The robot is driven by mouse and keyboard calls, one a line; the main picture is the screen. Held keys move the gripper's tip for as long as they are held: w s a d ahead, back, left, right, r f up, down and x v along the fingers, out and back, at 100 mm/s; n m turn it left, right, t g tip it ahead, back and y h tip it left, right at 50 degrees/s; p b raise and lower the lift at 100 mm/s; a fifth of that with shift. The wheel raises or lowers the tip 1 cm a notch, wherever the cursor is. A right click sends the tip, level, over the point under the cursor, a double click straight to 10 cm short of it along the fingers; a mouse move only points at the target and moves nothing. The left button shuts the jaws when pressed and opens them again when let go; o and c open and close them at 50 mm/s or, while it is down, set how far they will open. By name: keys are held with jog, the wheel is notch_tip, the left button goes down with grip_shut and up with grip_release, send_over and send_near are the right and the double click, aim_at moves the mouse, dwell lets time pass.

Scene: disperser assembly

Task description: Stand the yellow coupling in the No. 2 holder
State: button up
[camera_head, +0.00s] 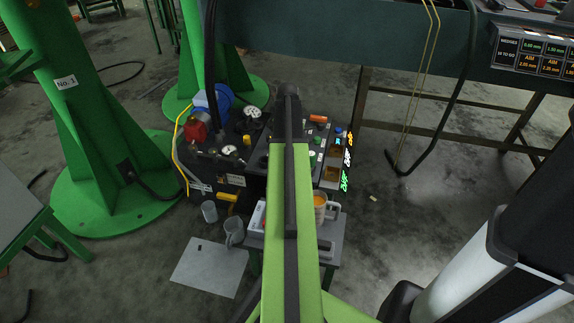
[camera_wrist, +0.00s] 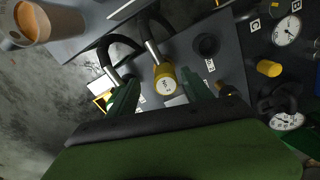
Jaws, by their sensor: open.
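In the wrist view a yellow coupling (camera_wrist: 164,71) with a pale end label too small to read shows between my gripper's two dark green fingers. A metal-ended black hose (camera_wrist: 152,48) runs up from it. My gripper (camera_wrist: 162,77) is open; I cannot tell whether the fingers touch the coupling. A dark round ring (camera_wrist: 207,45) sits on the grey panel to the right, near a small label that may read No. 2; it appears empty. In the head view my arm covers the gripper.
A yellow cylinder (camera_wrist: 268,68) and white dials (camera_wrist: 287,30) are on the panel's right. A second metal-ended hose (camera_wrist: 104,57) leads to a yellow part (camera_wrist: 102,101) at left. In the head view an orange-filled mug (camera_head: 322,207) and grey mug (camera_head: 234,233) stand nearby.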

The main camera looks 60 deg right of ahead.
jog(key=f+b, duration=0.5)
jog(key=shift+w+d+f, duration=0.2)
jog(key=shift+w+d, duration=0.05)
jog(key=shift+w, duration=0.1)
jog(key=shift+r, duration=0.2)
grip_shut()
